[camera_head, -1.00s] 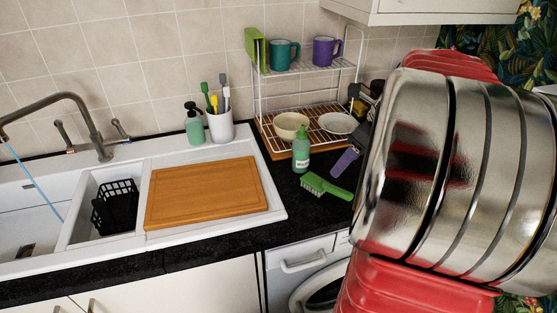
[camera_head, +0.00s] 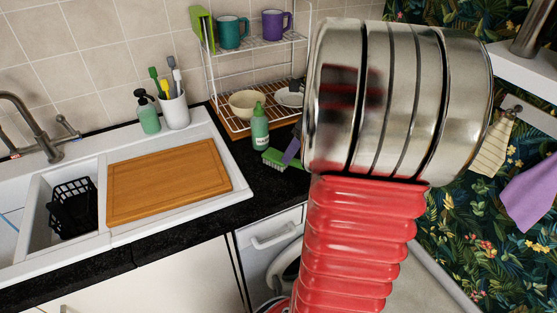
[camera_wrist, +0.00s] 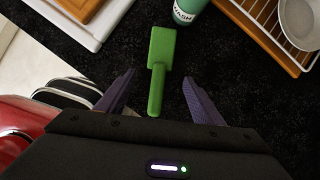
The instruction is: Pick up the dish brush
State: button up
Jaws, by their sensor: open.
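The green dish brush (camera_wrist: 162,48) lies on the black worktop, its handle pointing down the picture in the wrist view. In the head view the brush (camera_head: 272,158) is partly hidden behind my arm. My gripper (camera_wrist: 158,77) is open, with its two purple fingers on either side of the brush's handle and not touching it. Whether the fingers are at the height of the handle I cannot tell. In the head view a purple finger (camera_head: 292,150) shows just right of the brush.
A green wash bottle (camera_head: 260,127) stands just behind the brush. A wire rack (camera_head: 207,77) with bowls and mugs stands at the back. The sink (camera_head: 117,225) with a wooden board (camera_head: 168,180) lies left. My red and silver arm blocks the right.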

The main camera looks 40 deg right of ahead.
jog(key=shift+w+a+f, duration=0.1)
jog(key=shift+w+f, duration=0.1)
jog(key=shift+f, duration=0.35)
jog(key=shift+f, duration=0.1)
jog(key=shift+x, duration=2.55)
jog(key=shift+w+a, duration=0.1)
jog(key=shift+c, duration=0.4)
jog(key=c, duration=1.4)
notch_tip(320, 180, up, 10)
jog(key=shift+r, duration=0.15)
